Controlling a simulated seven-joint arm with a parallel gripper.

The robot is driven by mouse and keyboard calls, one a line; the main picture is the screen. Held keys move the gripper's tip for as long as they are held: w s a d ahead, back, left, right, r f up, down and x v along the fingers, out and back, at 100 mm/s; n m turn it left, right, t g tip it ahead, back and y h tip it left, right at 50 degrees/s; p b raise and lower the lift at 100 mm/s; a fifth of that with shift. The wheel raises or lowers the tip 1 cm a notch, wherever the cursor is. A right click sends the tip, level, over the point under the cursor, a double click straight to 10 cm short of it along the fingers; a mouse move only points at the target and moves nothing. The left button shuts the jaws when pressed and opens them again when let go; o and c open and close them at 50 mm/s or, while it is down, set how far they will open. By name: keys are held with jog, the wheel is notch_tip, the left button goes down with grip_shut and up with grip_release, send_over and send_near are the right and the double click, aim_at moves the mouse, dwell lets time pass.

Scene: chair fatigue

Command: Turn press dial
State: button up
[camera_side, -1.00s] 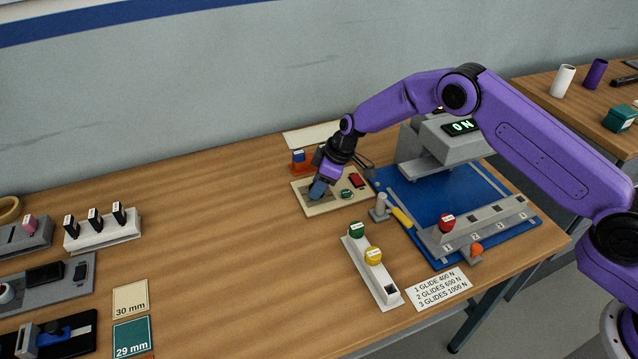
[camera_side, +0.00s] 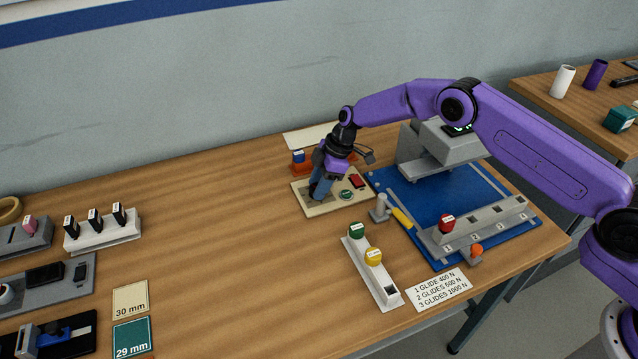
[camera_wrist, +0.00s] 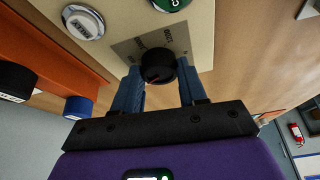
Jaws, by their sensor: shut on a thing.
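The press dial (camera_wrist: 158,68) is a round black knob with a small red mark, set on a grey scale plate of a cream control panel (camera_side: 343,203). My gripper (camera_wrist: 160,90) is over the panel, with its two blue fingers on either side of the knob, shut on it. In the side view my gripper (camera_side: 317,194) stands tilted at the left part of the panel and hides the dial. The panel also carries a green button (camera_side: 346,195) and a red switch (camera_side: 357,181). The grey press (camera_side: 432,150) stands behind and to the right on a blue base.
An orange holder (camera_side: 299,168) with a blue-topped piece stands just behind the panel. A grey post (camera_side: 380,207) is near its right edge. A white rack (camera_side: 387,292) with green and yellow knobs stands in front. The wood table left of the panel is clear.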

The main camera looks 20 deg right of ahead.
jog(key=o, duration=1.1)
jog(key=shift+c, duration=0.2)
jog(key=shift+r, duration=0.1)
jog(key=v, duration=1.7)
jog(key=shift+w+r, duration=0.1)
jog(key=shift+r, duration=0.1)
jog(key=s+r+m+g+h, duration=0.1)
jog(key=s+r, duration=0.3)
jog(key=s, duration=0.8)
jog(key=s+r+m+h, duration=0.1)
jog(key=s+r, duration=0.3)
jog(key=s, duration=0.8)
jog(key=s+d+h, duration=0.1)
jog(key=s+d, duration=0.6)
jog(key=s, duration=0.4)
jog(key=s+d+f+m+h, duration=0.1)
jog(key=s+d, duration=0.7)
jog(key=s, duration=0.3)
jog(key=shift+d+f+m, duration=0.25)
jog(key=shift+m, duration=0.05)
